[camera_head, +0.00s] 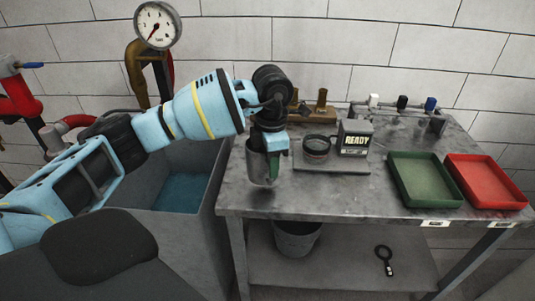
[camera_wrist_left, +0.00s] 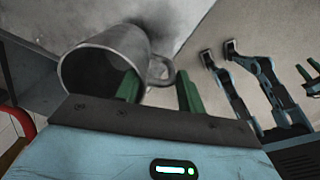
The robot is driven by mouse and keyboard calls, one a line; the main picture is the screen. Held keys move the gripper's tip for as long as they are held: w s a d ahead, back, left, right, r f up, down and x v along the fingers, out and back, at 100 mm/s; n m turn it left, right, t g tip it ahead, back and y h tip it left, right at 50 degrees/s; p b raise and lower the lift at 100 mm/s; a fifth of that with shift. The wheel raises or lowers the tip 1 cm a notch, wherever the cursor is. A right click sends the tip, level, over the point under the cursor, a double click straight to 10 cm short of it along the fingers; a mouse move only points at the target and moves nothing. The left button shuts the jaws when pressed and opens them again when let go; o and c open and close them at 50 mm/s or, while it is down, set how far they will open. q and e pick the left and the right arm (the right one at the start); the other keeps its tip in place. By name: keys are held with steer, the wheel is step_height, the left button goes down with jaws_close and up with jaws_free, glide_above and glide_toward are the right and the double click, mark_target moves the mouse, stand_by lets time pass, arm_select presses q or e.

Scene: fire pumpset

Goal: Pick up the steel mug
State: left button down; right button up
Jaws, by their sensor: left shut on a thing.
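The steel mug (camera_head: 259,166) is a grey metal cup at the left end of the grey table. My left gripper (camera_head: 272,164) comes down over it from above and is shut on it, with a green finger showing against the mug. The mug seems to hang slightly above the table, with a dark shadow below.
A device reading READY (camera_head: 356,138) stands right of the mug, with a round dark dish beside it. A green tray (camera_head: 424,203) and a red tray (camera_head: 487,205) lie farther right. A tank (camera_head: 215,185) with blue water adjoins the table's left side. A bucket (camera_head: 297,240) stands underneath.

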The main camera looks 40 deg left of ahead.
arm_select(q)
steer(key=s+d+r, duration=0.1)
steer(key=s+d, duration=0.6)
steer(key=d, duration=0.1)
steer(key=shift+d, duration=0.25)
stand_by(0.5)
stand_by(1.8)
